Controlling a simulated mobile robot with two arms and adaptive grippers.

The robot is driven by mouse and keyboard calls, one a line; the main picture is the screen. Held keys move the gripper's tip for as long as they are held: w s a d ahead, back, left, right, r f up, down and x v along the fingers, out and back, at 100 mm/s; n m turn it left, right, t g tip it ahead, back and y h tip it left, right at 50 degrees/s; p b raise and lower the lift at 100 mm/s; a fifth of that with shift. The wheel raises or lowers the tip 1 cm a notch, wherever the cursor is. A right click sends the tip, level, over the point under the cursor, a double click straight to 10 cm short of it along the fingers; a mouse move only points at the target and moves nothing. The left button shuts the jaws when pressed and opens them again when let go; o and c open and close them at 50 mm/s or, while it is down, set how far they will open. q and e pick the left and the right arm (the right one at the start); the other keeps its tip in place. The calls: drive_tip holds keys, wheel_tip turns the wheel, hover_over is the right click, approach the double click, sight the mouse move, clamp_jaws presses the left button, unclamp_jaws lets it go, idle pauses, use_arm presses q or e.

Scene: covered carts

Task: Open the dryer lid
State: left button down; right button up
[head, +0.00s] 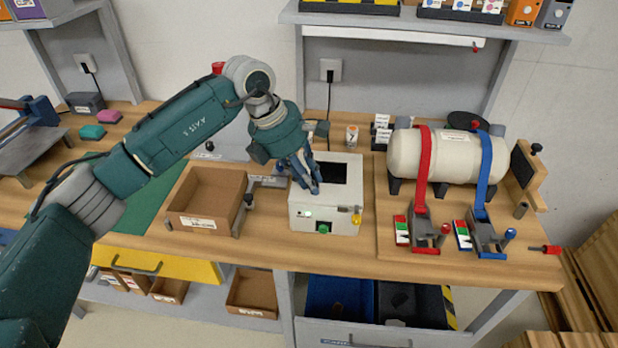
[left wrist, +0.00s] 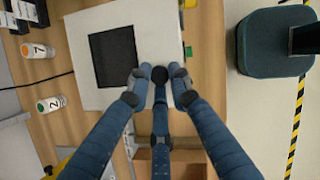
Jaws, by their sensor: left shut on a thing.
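The dryer (head: 325,217) is a white box on the bench with a green button on its front. Its white lid (head: 352,162) has a dark square window, which also shows in the left wrist view (left wrist: 112,57). The lid looks down on the box. My left gripper (head: 311,187) reaches down over the left part of the lid, beside the window. My right gripper is in neither view.
A cream tank (head: 440,157) with red and blue straps stands on a board to the right. A shelf (head: 425,22) hangs above. Numbered bottles (left wrist: 50,103) show in the left wrist view.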

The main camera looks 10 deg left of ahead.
use_arm(q)
drive_tip(key=shift+w+r, duration=0.15)
drive_tip(key=shift+r, duration=0.1)
drive_tip(key=shift+w+r, duration=0.25)
drive_tip(key=shift+r, duration=0.35)
drive_tip(key=w+r+p, duration=0.2)
drive_tip(key=w+r, duration=0.3)
drive_tip(key=r, duration=0.2)
drive_tip(key=shift+a, duration=0.15)
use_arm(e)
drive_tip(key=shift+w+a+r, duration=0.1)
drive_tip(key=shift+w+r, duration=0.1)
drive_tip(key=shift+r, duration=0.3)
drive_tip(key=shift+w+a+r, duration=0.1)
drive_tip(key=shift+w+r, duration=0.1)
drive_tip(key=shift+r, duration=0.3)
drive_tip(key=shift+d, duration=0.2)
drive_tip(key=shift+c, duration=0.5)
